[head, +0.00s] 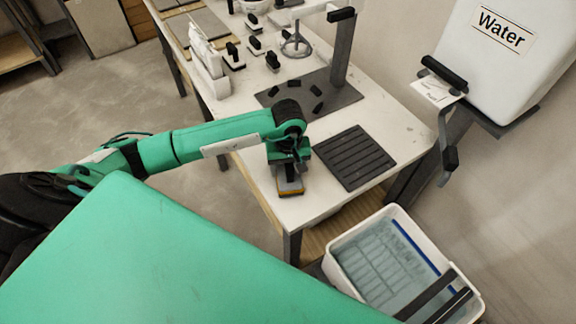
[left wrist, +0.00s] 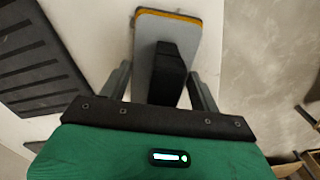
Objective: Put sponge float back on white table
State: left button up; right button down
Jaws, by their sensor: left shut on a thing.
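The sponge float (head: 290,188) has a grey plate, an orange-yellow layer and a black handle. My left gripper (head: 288,160) is shut on its handle, over the near end of the white table (head: 235,163). In the left wrist view the black handle (left wrist: 168,75) is between the two fingers of my left gripper (left wrist: 163,88), with the grey plate (left wrist: 185,30) beyond it. I cannot tell whether the float touches the tabletop. My right gripper is not in view.
A dark ribbed mat (head: 354,158) lies right of the float. A dark plate (head: 335,97) with a post is behind. Several small tools (head: 254,47) stand farther back. A tub of water (head: 375,262) is below the table's near edge, and a white water tank (head: 490,75) is at the right.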

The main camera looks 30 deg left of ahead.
pick_arm(q)
jog(key=shift+f, duration=0.1)
jog(key=o, duration=1.1)
jog(key=shift+o, duration=0.6)
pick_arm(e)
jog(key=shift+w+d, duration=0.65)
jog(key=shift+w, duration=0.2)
